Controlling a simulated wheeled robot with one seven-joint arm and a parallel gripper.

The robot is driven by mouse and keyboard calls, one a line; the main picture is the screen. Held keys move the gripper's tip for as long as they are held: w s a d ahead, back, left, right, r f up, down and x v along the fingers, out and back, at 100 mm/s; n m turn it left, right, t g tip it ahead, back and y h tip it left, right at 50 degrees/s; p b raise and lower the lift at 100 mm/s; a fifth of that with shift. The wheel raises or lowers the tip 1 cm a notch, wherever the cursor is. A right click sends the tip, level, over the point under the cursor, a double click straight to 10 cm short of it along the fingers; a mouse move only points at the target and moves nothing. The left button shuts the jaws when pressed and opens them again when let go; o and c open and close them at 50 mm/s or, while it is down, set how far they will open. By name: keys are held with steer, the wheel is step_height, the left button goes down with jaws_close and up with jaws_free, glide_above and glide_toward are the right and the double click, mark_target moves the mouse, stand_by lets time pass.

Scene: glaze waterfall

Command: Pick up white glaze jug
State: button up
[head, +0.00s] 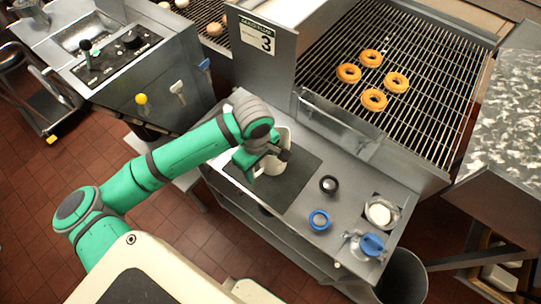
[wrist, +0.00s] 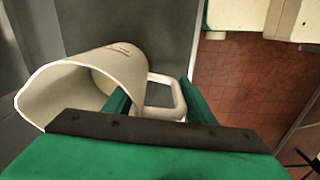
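The white glaze jug (wrist: 95,80) shows in the wrist view with its wide mouth toward the lower left and its loop handle (wrist: 180,100) on the right. In the head view the jug (head: 284,137) stands on a dark mat, partly hidden by my gripper. My gripper (wrist: 157,98) is open, its two green fingers pointing down at the handle. I cannot tell whether either finger touches the handle.
The dark mat (head: 300,185) lies on a steel counter. A dark round item (head: 329,184), a blue ring (head: 319,220) and a blue-lidded item (head: 372,244) are to the right. A wire rack (head: 425,75) with several doughnuts is behind; a numbered panel (head: 262,60) rises near the jug.

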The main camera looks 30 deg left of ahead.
jaws_close()
steer(key=shift+r, duration=0.2)
steer(key=shift+r, duration=1.15)
steer(key=shift+s+r, duration=0.1)
steer(key=shift+r, duration=0.25)
steer(key=s+a+r, duration=0.1)
steer(key=s+r, duration=0.8)
steer(key=s, duration=0.4)
steer(key=shift+s+r, duration=0.3)
